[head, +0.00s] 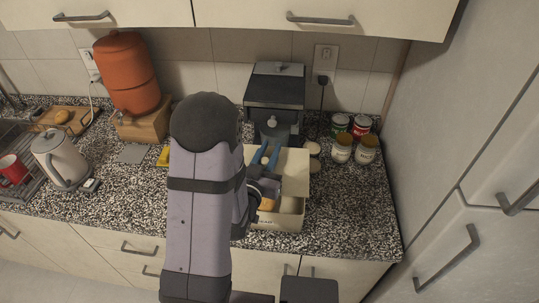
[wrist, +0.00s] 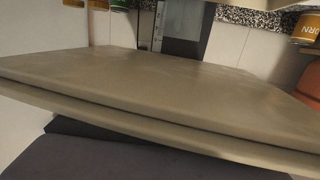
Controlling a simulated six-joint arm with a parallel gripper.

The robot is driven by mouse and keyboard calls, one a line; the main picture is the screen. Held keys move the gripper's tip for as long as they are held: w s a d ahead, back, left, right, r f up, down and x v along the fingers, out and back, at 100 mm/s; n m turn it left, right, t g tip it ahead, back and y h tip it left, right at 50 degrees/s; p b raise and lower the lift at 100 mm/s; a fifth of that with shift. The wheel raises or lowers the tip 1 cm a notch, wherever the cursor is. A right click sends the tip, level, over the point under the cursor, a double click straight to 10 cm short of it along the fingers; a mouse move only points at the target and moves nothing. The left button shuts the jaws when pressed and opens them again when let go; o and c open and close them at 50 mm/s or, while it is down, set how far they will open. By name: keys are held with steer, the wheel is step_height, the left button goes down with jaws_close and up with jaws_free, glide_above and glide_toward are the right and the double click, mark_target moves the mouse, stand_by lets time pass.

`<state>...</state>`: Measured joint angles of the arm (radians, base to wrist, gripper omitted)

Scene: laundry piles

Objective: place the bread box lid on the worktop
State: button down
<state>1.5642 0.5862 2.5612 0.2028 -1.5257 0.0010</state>
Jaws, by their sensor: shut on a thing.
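The bread box lid (head: 295,171) is a flat cream panel, held up over the back of the bread box (head: 281,221) in the head view. In the wrist view the lid (wrist: 160,95) spans the whole width, close to the camera. My gripper (head: 266,155), with blue fingers, is shut on the lid. The cream bread box stands near the front of the worktop (head: 345,225), its top open, with something orange-brown partly visible inside. My arm hides the box's left side. The fingertips are not visible in the wrist view.
A dark coffee machine (head: 275,95) stands behind the lid. Several cans (head: 341,148) stand to its right. An orange dispenser (head: 127,70) on a wooden stand and a kettle (head: 60,160) are at left. The worktop is clear right of the box.

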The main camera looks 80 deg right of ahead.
steer(key=shift+r+p, duration=0.3)
steer(key=shift+r, duration=0.25)
